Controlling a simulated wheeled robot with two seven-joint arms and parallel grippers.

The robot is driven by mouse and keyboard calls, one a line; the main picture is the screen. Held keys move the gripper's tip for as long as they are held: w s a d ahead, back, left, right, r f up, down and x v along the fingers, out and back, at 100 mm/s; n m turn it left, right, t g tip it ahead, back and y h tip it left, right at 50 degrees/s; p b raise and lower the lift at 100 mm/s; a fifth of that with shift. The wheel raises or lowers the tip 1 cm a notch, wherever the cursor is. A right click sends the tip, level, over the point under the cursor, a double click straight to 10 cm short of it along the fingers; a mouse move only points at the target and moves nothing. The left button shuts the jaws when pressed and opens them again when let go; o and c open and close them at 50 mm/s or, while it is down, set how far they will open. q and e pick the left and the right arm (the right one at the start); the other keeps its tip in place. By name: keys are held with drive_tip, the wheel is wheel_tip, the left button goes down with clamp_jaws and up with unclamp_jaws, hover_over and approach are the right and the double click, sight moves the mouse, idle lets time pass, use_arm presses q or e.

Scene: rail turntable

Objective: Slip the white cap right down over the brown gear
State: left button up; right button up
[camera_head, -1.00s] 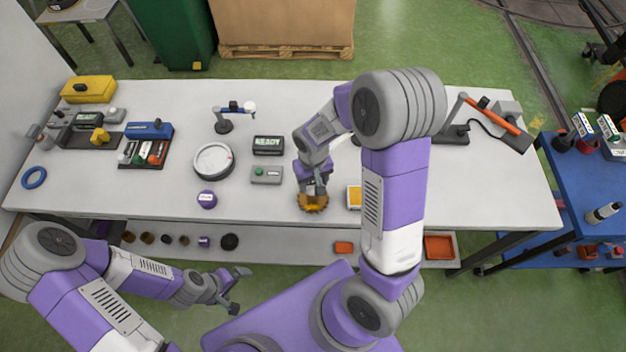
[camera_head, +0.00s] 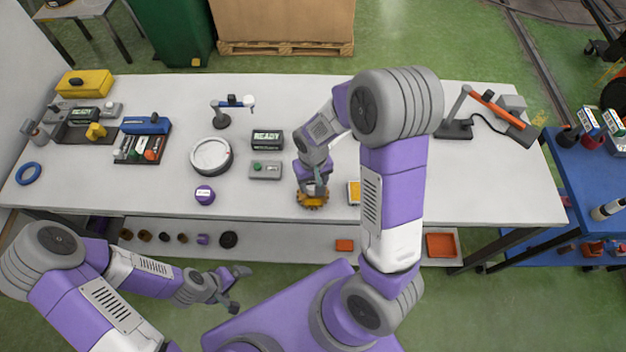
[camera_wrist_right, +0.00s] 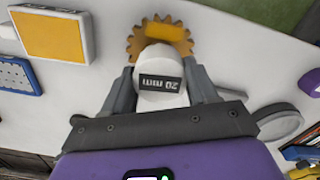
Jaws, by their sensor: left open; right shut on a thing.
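The brown gear (camera_head: 312,201) lies near the front edge of the white table; its toothed rim also shows in the right wrist view (camera_wrist_right: 174,32). My right gripper (camera_head: 315,187) is directly above the gear. In the right wrist view its two fingers are shut on the sides of the white cap (camera_wrist_right: 160,66), which bears a dark "20 mm" label. The cap overlaps the gear's middle in that view; whether it touches the gear cannot be told. In the head view the cap is hidden by the gripper. My left gripper (camera_head: 238,287) is open and empty, in front of the table.
A yellow-orange tray (camera_head: 354,193) sits just right of the gear. A grey button box (camera_head: 265,170) and a READY display (camera_head: 267,140) stand left and behind. A purple round piece (camera_head: 204,195) and a round white dial (camera_head: 211,157) lie further left.

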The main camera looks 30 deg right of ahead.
drive_tip(key=shift+f+b, duration=1.9)
drive_tip(key=shift+f, duration=0.15)
idle(3.4)
drive_tip(key=o, duration=1.1)
wheel_tip(320, 180, up, 8)
drive_tip(key=shift+f+p, duration=0.15)
drive_tip(key=shift+p, duration=0.45)
drive_tip(key=shift+f, duration=0.1)
